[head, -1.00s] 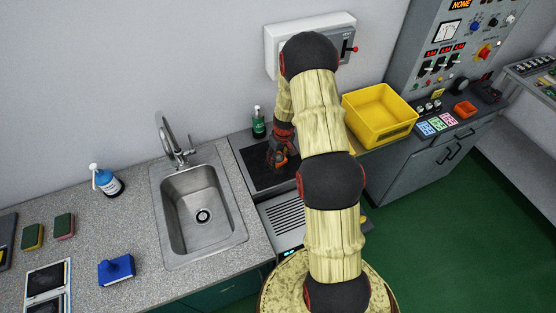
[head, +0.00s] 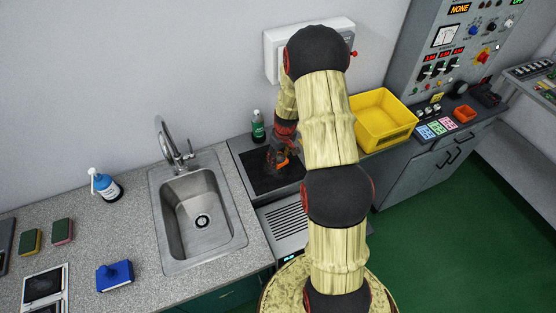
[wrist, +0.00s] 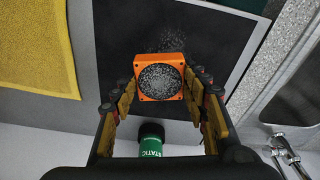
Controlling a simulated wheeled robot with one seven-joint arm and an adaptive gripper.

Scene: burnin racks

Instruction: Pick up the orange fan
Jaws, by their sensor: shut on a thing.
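The orange fan (wrist: 160,77) is a square orange frame around a grey, speckled round middle. In the wrist view it sits between the two fingers of my gripper (wrist: 161,88), which is shut on its left and right sides. In the head view my gripper (head: 279,158) is low over the dark mat (head: 258,172) beside the sink, and only a little of the fan's orange shows there. Whether the fan touches the mat is hard to tell.
A green bottle (head: 258,128) stands just behind my gripper; it also shows in the wrist view (wrist: 151,140). A yellow bin (head: 384,120) is to the right. The sink (head: 200,215) is to the left, and a wall box (head: 275,50) is behind the arm.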

